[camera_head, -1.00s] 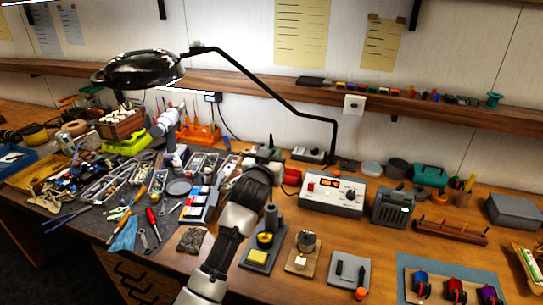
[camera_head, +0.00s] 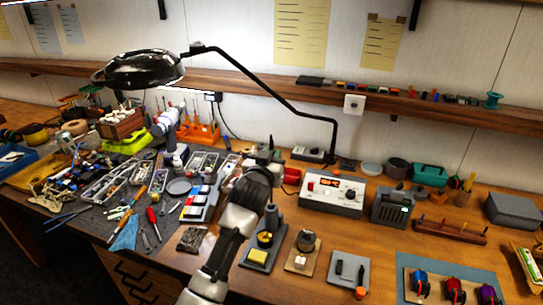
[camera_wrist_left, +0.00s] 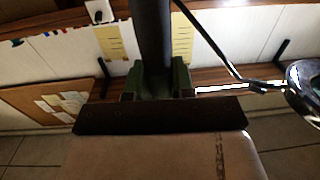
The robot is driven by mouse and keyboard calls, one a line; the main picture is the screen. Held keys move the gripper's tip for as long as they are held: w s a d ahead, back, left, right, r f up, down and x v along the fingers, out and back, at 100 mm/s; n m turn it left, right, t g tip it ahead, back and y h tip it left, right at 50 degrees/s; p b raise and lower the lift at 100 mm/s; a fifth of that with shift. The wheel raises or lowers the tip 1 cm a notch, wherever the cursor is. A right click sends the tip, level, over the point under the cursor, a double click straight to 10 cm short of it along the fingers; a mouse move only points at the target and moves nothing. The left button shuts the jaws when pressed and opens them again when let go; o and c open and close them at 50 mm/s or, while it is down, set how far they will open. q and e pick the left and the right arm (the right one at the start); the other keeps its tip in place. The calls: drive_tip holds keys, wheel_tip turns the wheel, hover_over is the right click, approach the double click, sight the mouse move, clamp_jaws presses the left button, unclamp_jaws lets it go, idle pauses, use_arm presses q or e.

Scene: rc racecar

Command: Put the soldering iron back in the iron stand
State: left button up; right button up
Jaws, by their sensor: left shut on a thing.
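The iron stand (camera_head: 252,265) is a dark grey base with a yellow sponge (camera_head: 257,256) and a dark upright holder (camera_head: 272,216). It stands on the bench just right of my left forearm. My left gripper (camera_head: 264,153) is beyond the stand, above the bench, its fingers partly hidden by my wrist. In the left wrist view, the green fingers are shut on a dark cylindrical handle (camera_wrist_left: 151,35), which looks like the soldering iron. Its tip is not visible. My right gripper is not in view.
A soldering station (camera_head: 333,193) and a grey box-shaped unit (camera_head: 391,209) stand to the right. A black lamp arm (camera_head: 270,88) crosses above. Small parts and tools crowd the mat at left. A small brown-based holder (camera_head: 303,257) sits right of the stand.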

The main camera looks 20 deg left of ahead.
use_arm(q)
drive_tip(key=shift+f, duration=0.15)
idle(0.4)
drive_tip(key=shift+f+b, duration=0.6)
drive_tip(key=shift+f, duration=0.05)
drive_tip(key=shift+f+b, duration=2.35)
drive_tip(key=shift+f, duration=1.25)
drive_tip(key=o, duration=1.3)
drive_tip(key=shift+o, duration=0.2)
